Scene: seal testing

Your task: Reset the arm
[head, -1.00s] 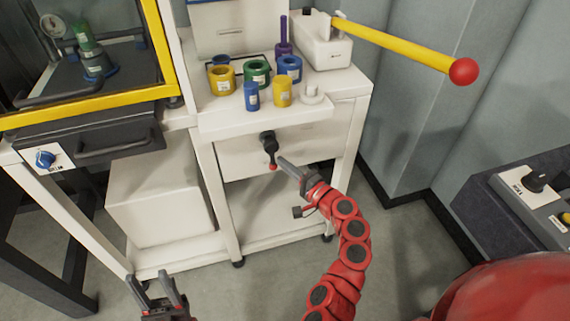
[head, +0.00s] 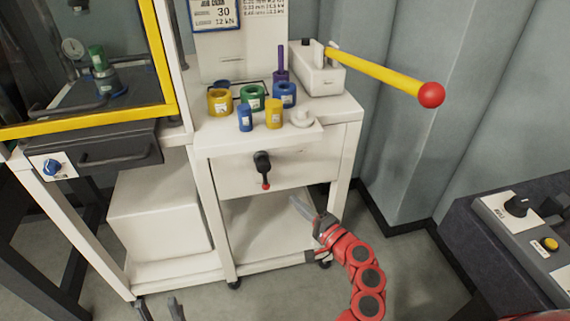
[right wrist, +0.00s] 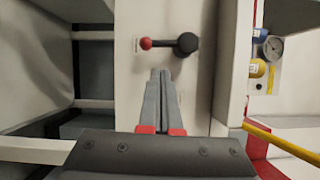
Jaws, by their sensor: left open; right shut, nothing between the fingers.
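My right gripper (head: 306,215) is at the end of the red arm, in front of the lower shelf of the white cart. Its fingers are together and empty. It also shows shut in the right wrist view (right wrist: 160,80), below a black lever with a red tip (right wrist: 168,43). The lever (head: 263,168) is on the cart's front panel and hangs downward in the head view, apart from the gripper. My left gripper (head: 158,307) shows only its fingertips at the bottom edge of the head view. Its fingers are apart, with nothing between them.
Yellow, green and blue rings (head: 252,98) and small cylinders stand on the cart top. A yellow bar with a red ball (head: 431,94) juts out to the right. A control box with knobs (head: 520,207) is at the right. The floor in front is clear.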

